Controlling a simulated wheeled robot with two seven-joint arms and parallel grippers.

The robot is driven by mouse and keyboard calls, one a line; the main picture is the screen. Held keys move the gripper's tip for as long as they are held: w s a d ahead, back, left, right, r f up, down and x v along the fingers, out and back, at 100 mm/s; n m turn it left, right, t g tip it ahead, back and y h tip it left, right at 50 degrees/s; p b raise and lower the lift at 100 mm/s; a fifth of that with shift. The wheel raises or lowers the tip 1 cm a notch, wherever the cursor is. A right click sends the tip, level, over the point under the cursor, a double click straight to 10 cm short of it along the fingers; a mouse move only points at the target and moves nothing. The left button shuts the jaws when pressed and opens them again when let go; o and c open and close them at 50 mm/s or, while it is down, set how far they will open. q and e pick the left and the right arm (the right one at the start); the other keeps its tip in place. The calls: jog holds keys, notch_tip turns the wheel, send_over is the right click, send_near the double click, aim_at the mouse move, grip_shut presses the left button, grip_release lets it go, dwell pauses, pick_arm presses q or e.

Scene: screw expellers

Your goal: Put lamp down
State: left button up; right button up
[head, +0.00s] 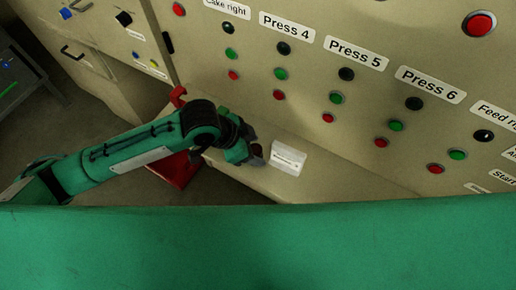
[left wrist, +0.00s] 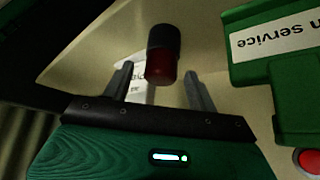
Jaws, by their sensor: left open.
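The lamp (left wrist: 162,52) is a short cylinder, black at one end and dark red at the other. In the left wrist view it shows between the two fingers of my left gripper (left wrist: 159,72), with a visible gap on each side. In the head view my left gripper (head: 248,151) is low over the pale ledge at the foot of the panel. The lamp (head: 257,150) shows there as a small dark shape at the fingertips. Whether it touches the ledge is hard to tell. My right gripper is out of view.
A white label card (head: 288,159) is on the ledge (head: 325,178) just right of the gripper. The panel behind carries rows of red, green and black buttons. A green box with a "Service" label (left wrist: 270,40) is close by in the wrist view.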

pick_arm(q)
jog(key=v, duration=0.9)
jog(key=shift+a+r+b, duration=0.15)
jog(key=shift+r+b, duration=0.1)
jog(key=shift+b, duration=0.1)
jog(key=shift+s, duration=0.1)
